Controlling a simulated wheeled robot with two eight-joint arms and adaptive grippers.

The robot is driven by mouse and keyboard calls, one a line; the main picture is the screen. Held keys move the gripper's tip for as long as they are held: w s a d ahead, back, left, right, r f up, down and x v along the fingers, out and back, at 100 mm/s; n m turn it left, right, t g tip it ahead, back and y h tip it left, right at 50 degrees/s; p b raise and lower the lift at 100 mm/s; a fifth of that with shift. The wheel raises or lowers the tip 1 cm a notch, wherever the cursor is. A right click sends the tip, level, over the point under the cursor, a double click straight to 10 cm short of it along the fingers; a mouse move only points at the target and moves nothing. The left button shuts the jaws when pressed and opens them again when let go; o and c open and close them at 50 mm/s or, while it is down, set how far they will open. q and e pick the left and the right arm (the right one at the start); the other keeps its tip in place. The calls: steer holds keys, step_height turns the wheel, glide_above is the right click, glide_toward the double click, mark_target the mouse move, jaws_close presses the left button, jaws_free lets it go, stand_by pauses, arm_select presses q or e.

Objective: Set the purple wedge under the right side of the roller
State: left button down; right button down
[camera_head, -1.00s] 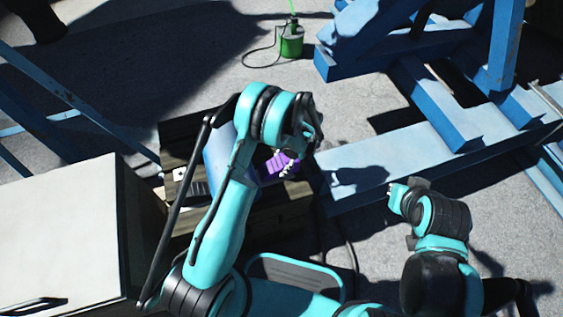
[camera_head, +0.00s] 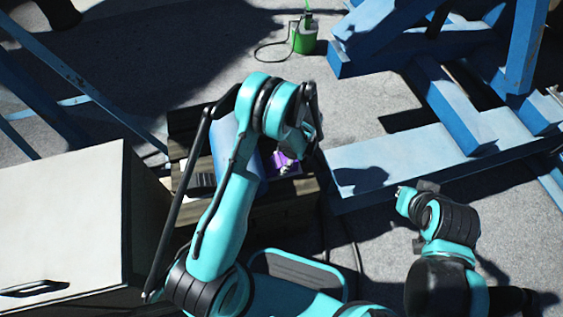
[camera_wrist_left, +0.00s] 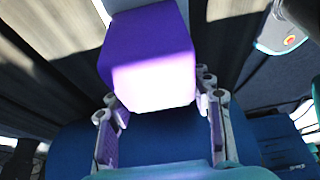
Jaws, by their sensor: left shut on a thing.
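The roller (camera_head: 224,145) is a blue cylinder on a dark wooden pallet (camera_head: 290,212), partly hidden behind my left arm. The purple wedge (camera_head: 283,160) is at the roller's right side, low over the pallet. I cannot tell if it touches the roller or the wood. My left gripper (camera_head: 287,168) is shut on the wedge, with the arm reaching over from above. In the left wrist view the purple wedge (camera_wrist_left: 150,60) sits between the two fingers (camera_wrist_left: 160,95). My right arm is folded at the right; its gripper does not show.
A black ribbed block (camera_head: 203,180) lies at the roller's left. A white cabinet (camera_head: 65,215) stands at the left. Blue steel beams (camera_head: 400,160) lie at the right, close to the pallet. A green canister (camera_head: 304,42) with a cable stands on open floor behind.

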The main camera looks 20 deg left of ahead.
arm_select(q)
steer(key=c, duration=0.6)
jaws_free()
steer(key=shift+r, duration=0.1)
steer(key=v, duration=1.2)
